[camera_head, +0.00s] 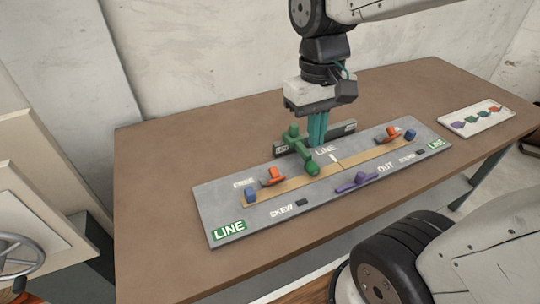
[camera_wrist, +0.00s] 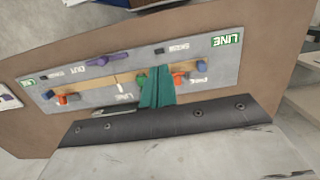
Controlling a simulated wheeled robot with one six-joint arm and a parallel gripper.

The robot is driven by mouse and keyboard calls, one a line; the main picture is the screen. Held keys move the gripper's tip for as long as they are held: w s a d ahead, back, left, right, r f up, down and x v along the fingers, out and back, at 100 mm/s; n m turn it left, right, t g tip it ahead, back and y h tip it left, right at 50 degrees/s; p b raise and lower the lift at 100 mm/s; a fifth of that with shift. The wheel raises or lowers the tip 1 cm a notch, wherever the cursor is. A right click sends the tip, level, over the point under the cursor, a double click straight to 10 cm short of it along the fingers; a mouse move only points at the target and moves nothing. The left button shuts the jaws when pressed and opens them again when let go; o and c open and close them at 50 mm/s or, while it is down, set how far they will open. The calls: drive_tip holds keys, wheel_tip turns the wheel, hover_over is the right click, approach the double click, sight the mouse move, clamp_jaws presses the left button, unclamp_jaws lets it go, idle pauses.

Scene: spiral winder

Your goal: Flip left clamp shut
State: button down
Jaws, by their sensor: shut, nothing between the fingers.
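The grey board (camera_head: 222,205) lies on the table with a tan strip (camera_head: 318,181) along it. The left clamp (camera_head: 272,176) is a small orange piece at the strip's left part, its tab seeming raised; it also shows in the wrist view (camera_wrist: 178,79), just beside my fingers. A second orange clamp (camera_head: 392,133) sits at the right part. My gripper (camera_head: 318,140) has teal fingers, shut and empty, pointing down behind the strip, to the right of the left clamp. In the wrist view the fingers (camera_wrist: 157,72) cover part of the board's middle.
A green lever (camera_head: 303,150) stands close to my fingers, between them and the left clamp. Blue knobs (camera_head: 250,196) (camera_head: 410,135) sit at both strip ends. A purple lever (camera_head: 357,181) lies at the front.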

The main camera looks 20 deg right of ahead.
drive_tip(key=w+a+f+g, duration=0.1)
drive_tip(key=w+f, duration=0.2)
drive_tip(key=w, duration=0.7)
drive_tip(key=w+a+f, duration=0.1)
drive_tip(key=w+f, duration=0.2)
drive_tip(key=w, duration=0.8)
drive_tip(key=shift+a+g, duration=0.2)
drive_tip(key=shift+g, duration=0.2)
approach(274, 175)
drive_tip(key=w+f, duration=0.4)
drive_tip(key=w, duration=0.1)
drive_tip(key=s, duration=0.1)
drive_tip(key=f, duration=0.1)
drive_tip(key=s, duration=0.1)
drive_tip(key=shift+s+d+f, duration=0.3)
drive_tip(key=shift+s+d, duration=0.05)
drive_tip(key=shift+s+f, duration=0.25)
drive_tip(key=shift+s, duration=0.15)
drive_tip(key=shift+a, duration=0.1)
